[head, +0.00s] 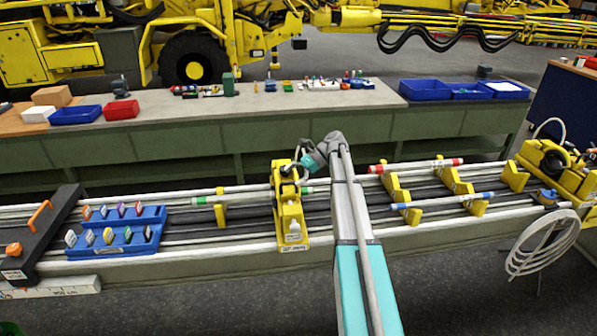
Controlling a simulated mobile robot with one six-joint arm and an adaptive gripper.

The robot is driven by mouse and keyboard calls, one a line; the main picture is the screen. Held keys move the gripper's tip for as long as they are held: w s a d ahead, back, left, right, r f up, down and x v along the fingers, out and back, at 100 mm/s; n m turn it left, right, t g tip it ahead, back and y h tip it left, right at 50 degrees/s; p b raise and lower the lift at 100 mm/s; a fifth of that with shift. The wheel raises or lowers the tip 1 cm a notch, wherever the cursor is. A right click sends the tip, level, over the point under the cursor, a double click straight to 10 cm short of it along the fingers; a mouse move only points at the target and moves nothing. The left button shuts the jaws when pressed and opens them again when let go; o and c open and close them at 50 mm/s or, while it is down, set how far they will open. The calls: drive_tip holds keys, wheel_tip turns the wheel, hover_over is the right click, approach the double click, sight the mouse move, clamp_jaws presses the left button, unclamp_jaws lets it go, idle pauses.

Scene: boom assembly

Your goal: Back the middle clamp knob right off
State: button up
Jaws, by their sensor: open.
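A yellow clamp unit (291,218) stands across the rails at the middle of the bench, with a white label on its front end. A rod with green bands (255,194) runs along the rails to it. My gripper (292,176) is at the far, upper end of this unit, reached by my arm from the front right. It is open, with its dark fingers over the unit's top. I cannot tell whether they touch anything. No clamp knob can be made out clearly; the gripper and wrist cover that area.
A blue tray (117,249) of coloured tags lies left on the rails, beside a dark bar with orange handles (40,236). Rods with red bands (416,165) and blue bands (441,200) rest on yellow supports at right. A coiled white hose (542,243) hangs at far right.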

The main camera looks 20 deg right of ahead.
drive_tip(key=s+a+f+n+h+b, duration=0.4)
drive_tip(key=s+a+f+n+h, duration=0.2)
drive_tip(key=s, duration=0.6)
drive_tip(key=s+a+f+n+h+b, duration=0.5)
drive_tip(key=s+a+f+n+h, duration=0.1)
drive_tip(key=s+a+f+n, duration=0.5)
wheel_tip(320, 180, down, 2)
drive_tip(key=shift+s+a, duration=0.75)
drive_tip(key=shift+s, duration=0.45)
